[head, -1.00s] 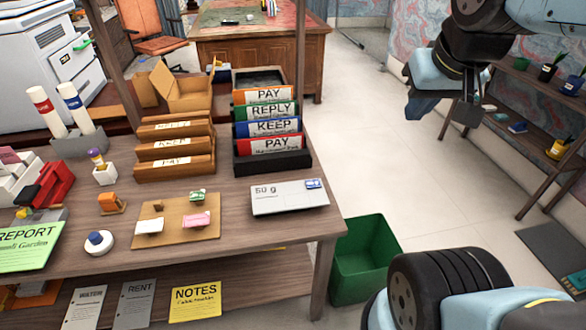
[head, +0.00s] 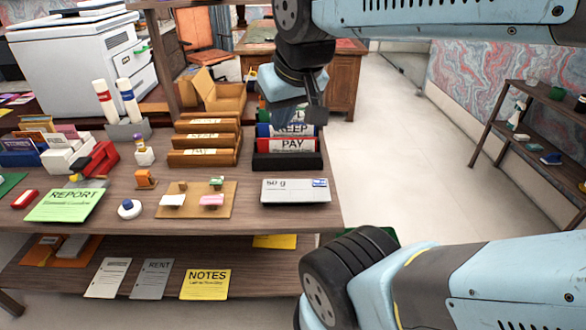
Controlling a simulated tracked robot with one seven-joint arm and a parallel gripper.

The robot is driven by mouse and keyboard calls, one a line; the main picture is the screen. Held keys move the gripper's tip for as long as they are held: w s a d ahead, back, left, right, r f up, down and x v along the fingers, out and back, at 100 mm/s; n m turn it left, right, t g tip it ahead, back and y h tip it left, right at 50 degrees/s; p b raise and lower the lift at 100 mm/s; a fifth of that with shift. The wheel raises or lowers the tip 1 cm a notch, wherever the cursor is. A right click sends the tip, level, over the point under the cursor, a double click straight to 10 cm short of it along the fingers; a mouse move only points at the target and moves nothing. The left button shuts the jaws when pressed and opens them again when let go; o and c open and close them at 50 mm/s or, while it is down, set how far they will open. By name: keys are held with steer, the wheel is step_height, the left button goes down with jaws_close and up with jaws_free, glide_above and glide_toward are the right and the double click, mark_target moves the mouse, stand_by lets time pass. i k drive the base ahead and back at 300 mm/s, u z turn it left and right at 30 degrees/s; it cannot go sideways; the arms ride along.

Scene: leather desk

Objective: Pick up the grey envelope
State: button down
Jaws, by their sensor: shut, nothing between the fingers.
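A flat light grey piece marked "50 g" (head: 290,193), with a small blue patch at its upper right corner, lies on the desk near its right front. It looks like the grey envelope. Its whole top shows and nothing covers it. My gripper (head: 297,113) hangs behind and above it in the head view, in front of part of the black rack of labelled files. The gripper is shut and empty, apart from the grey piece.
The black file rack (head: 288,161) and wooden trays (head: 204,157) stand behind the grey piece. A tan board (head: 192,206) with small items lies to its left. A lower shelf holds a yellow NOTES sheet (head: 205,285). Open floor lies right of the desk.

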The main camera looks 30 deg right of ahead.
mark_target(273, 190)
steer(key=z, duration=0.4)
steer(key=i, duration=0.1)
steer(key=u, duration=1.35)
steer(key=k, duration=1.3)
steer(key=z, duration=1.7)
steer(key=k, duration=0.1)
steer(key=z, duration=0.45)
steer(key=i, duration=1)
steer(key=u, duration=0.05)
